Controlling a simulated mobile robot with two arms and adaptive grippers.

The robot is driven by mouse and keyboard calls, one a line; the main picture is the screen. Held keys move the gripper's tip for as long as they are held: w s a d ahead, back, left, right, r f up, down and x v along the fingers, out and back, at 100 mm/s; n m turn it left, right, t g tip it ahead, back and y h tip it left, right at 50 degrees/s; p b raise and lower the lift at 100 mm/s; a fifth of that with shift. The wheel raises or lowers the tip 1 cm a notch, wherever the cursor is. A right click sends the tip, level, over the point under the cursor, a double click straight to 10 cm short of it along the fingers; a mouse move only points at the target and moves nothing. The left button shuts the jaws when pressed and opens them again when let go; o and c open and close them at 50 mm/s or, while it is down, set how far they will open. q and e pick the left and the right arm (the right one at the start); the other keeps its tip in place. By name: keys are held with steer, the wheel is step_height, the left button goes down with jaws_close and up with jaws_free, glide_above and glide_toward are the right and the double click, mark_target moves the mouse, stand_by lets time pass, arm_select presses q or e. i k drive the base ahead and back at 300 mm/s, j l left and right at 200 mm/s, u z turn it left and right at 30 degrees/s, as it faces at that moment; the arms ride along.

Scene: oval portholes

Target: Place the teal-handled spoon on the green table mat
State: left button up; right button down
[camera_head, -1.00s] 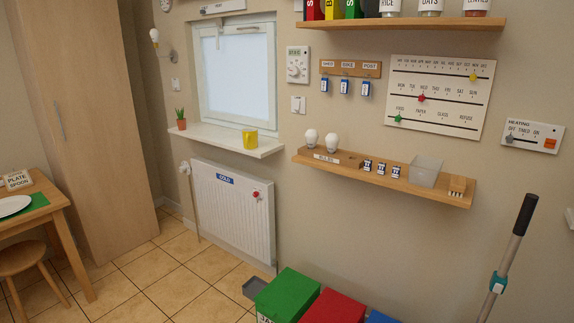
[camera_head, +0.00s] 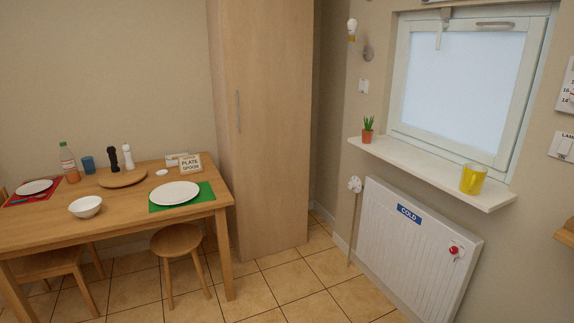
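The green table mat (camera_head: 207,199) lies at the near right corner of the wooden table (camera_head: 136,203), at the left of the head view. A white plate (camera_head: 174,193) rests on the mat. A small sign (camera_head: 190,164) reading "PLATE" and "SPOON" stands behind the mat. Neither of my grippers shows.
A white bowl (camera_head: 86,207), a round wooden board (camera_head: 122,178) and a bottle (camera_head: 68,162) are on the table. A stool (camera_head: 177,241) stands at its front. A tall cabinet (camera_head: 262,130) and a radiator (camera_head: 418,245) stand to the right. Tiled floor lies open between.

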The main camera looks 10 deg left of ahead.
mark_target(206, 189)
steer(key=i+j+u, duration=0.25)
steer(key=i, duration=0.25)
steer(key=i+j+u, duration=0.25)
steer(key=i, duration=0.25)
steer(key=i+u, duration=0.25)
steer(key=i, duration=0.3)
steer(key=i+u, duration=0.3)
steer(key=i, duration=0.25)
steer(key=i+l+u, duration=0.25)
steer(key=i, duration=0.25)
steer(key=i+l+u, duration=0.25)
steer(key=i, duration=0.3)
steer(key=i+l+u, duration=0.25)
steer(key=i, duration=0.2)
